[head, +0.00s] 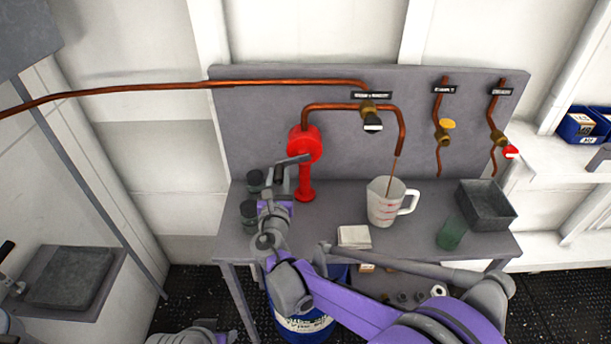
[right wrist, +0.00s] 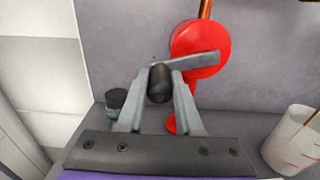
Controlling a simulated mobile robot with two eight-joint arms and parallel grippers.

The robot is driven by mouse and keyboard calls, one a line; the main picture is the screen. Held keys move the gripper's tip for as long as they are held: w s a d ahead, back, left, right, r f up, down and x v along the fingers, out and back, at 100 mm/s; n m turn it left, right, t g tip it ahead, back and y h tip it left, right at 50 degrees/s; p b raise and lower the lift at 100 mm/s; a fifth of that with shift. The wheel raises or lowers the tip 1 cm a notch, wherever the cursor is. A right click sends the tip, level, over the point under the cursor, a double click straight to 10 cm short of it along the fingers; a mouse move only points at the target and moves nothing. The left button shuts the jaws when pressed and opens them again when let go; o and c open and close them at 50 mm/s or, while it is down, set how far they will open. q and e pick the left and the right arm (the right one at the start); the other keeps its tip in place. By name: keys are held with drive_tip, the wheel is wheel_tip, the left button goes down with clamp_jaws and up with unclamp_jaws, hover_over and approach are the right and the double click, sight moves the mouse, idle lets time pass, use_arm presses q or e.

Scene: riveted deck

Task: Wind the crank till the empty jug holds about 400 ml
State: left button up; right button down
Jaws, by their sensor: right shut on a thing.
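A red pump (head: 304,145) with a grey crank arm (right wrist: 198,61) stands on the bench. My right gripper (head: 282,178) is shut on the black crank handle (right wrist: 159,84), which shows between its fingers in the right wrist view. A white measuring jug (head: 382,207) with red marks stands upright under the copper spout (head: 401,140). A thin brown stream (head: 393,172) runs from the spout into the jug. The liquid level inside cannot be read. The jug's edge also shows in the right wrist view (right wrist: 291,144). My left gripper is not in view.
Dark jars (head: 249,214) stand left of the pump.

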drive_tip(key=shift+a+r+p, duration=0.15)
drive_tip(key=shift+r+p, duration=0.45)
drive_tip(key=shift+r, duration=0.55)
drive_tip(key=shift+a+r+p, duration=0.1)
drive_tip(key=shift+r+p, duration=0.5)
drive_tip(key=shift+r, duration=0.55)
drive_tip(key=shift+d+r+p, duration=1.6)
drive_tip(key=shift+d+r, duration=0.45)
drive_tip(key=shift+d, duration=3.6)
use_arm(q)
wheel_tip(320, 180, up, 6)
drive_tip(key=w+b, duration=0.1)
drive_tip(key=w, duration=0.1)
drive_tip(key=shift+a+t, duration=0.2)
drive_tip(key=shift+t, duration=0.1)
use_arm(e)
wheel_tip(320, 180, down, 8)
drive_tip(key=d, duration=0.3)
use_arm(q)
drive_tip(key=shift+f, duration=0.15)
